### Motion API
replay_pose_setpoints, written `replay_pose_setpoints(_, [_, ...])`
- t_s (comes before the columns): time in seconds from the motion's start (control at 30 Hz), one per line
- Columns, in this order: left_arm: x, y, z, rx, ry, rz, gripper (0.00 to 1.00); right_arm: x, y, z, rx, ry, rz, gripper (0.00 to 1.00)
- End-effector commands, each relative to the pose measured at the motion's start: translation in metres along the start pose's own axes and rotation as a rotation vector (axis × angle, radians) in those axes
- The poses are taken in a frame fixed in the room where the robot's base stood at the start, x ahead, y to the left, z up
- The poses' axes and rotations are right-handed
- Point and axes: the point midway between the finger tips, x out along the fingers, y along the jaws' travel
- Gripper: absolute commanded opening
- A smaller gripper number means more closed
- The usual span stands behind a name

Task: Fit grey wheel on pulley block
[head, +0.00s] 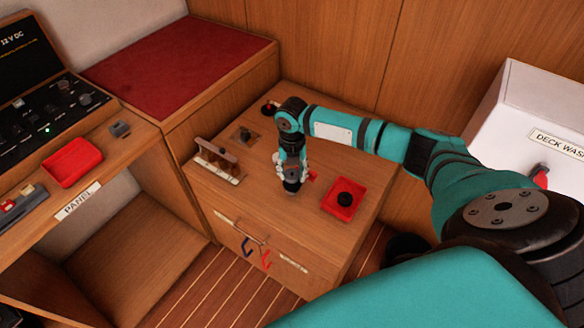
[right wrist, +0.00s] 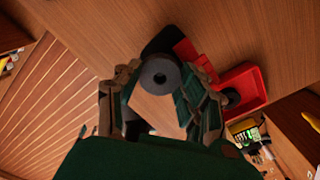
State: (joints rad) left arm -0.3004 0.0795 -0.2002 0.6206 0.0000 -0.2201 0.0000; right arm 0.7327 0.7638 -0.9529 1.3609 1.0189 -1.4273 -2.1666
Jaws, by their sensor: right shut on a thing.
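My right gripper (head: 292,186) points down over the wooden cabinet top, and its fingers show large in the right wrist view (right wrist: 165,100). It is shut on the grey wheel (right wrist: 160,76), a small disc with a hole in its middle, held near the fingertips. A red and black piece, likely the pulley block (right wrist: 185,50), lies just beyond the wheel and is partly covered by it and a finger. Its red part (head: 313,176) shows right beside the gripper in the head view. I cannot tell whether wheel and block touch. My left gripper is out of view.
A red tray (head: 329,208) holding a round black piece stands right of the gripper. A wooden rack (head: 218,162) with upright pieces stands left. Blue and red hooks (head: 266,259) hang on the cabinet front. A white box (head: 530,110) stands right.

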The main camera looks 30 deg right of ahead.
Motion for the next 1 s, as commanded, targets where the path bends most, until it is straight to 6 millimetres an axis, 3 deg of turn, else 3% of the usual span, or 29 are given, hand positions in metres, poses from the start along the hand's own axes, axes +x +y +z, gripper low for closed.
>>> replay_pose_setpoints(1.0, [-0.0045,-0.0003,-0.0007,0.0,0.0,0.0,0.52,0.0023,0.0005,-0.0003,0.0,0.0,0.0,0.13])
